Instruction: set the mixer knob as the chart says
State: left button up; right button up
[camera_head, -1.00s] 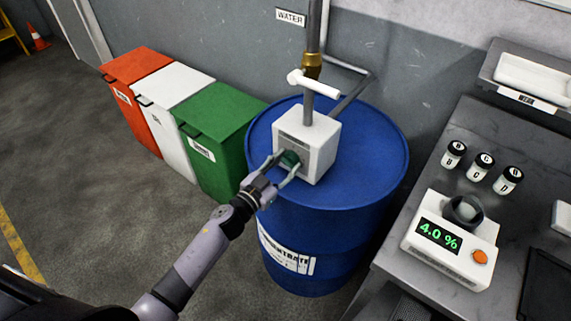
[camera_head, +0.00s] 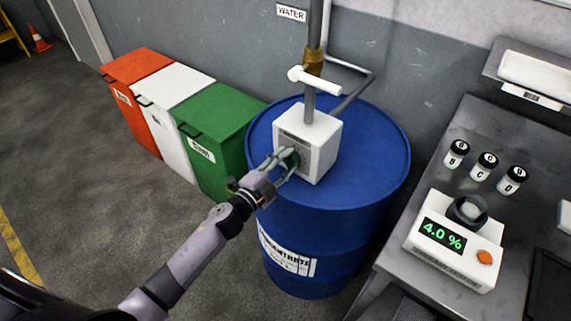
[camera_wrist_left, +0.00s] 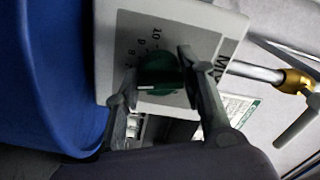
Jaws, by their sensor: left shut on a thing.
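The white mixer box (camera_head: 319,150) stands on top of the blue concentrate drum (camera_head: 375,160). Its green knob (camera_head: 291,158) faces my left gripper (camera_head: 282,162), which is shut on it. In the left wrist view the green knob (camera_wrist_left: 160,74) sits between the two fingers, with a number scale on the mixer face (camera_wrist_left: 130,30) around it. A white pointer line shows on the knob, but the number it points to is hard to read. The chart is not clearly readable in these views. My right gripper is not in view.
A meter (camera_head: 455,240) on the grey bench (camera_head: 400,235) reads 4.0 %. A water pipe with a white valve handle (camera_head: 318,81) rises above the mixer. Red, white and green bins (camera_head: 215,125) stand left.

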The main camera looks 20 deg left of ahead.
pick_arm(q)
jog(key=m+b, duration=0.1)
jog(key=m, duration=0.6)
dwell(0.5)
jog(key=o, duration=1.1)
jog(key=shift+o, duration=0.2)
jog(key=shift+s, duration=0.1)
jog(key=v, duration=1.2)
